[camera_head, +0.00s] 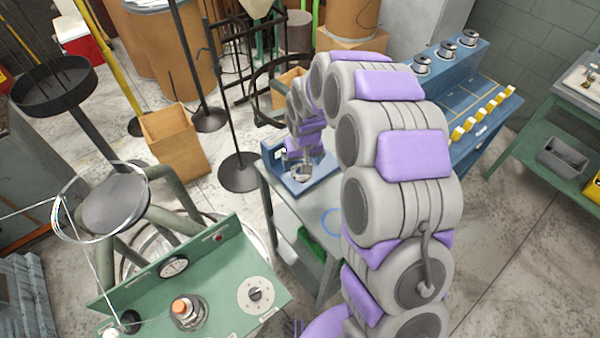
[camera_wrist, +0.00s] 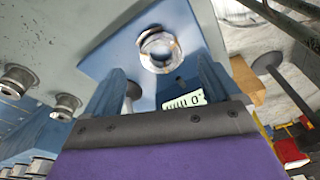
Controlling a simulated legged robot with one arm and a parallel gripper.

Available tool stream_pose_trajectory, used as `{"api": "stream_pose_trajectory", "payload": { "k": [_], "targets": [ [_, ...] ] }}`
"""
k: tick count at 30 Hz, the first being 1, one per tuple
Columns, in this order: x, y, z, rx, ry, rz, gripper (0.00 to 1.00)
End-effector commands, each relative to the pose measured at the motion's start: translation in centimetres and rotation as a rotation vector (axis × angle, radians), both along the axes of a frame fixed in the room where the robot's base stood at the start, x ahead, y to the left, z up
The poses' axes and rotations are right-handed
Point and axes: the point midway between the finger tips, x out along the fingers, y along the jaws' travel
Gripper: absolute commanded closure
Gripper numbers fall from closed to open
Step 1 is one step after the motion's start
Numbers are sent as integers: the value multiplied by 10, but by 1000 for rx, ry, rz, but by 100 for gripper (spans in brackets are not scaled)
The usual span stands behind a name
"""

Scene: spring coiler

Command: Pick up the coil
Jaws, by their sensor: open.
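A shiny metal ring-shaped piece, which looks like the coil (camera_wrist: 160,48), sits on a blue base plate (camera_wrist: 110,58) in the wrist view. In the head view, the blue base (camera_head: 322,181) stands on a small grey table below my gripper. My gripper (camera_wrist: 161,66) is open, with its two blue fingers apart, one to each side of the line toward the coil. The coil appears just beyond the fingertips, and nothing shows gripped. Whether the fingers reach down around it cannot be told. In the head view, my arm partly covers this spot.
A green bench (camera_head: 215,270) with dials stands at the front left. A black round-based stand (camera_head: 240,172) is close left of the small table. A blue bench (camera_head: 475,125) with metal spools is at the right. A cardboard box (camera_head: 175,143) sits behind on the left.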

Motion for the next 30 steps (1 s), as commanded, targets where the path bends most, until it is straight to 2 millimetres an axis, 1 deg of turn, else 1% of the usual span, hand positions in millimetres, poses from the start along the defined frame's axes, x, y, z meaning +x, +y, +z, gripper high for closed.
{"api": "stream_pose_trajectory", "payload": {
  "k": [6,9,12,17,30],
  "targets": [
    [5,3,-31,-1,3,0,10],
    [7,4,-43,-1,3,-1,10],
    [7,4,-46,0,2,-1,10],
    [8,4,-46,0,1,-1,10],
    [8,4,-46,0,1,-1,51]
  ]
}}
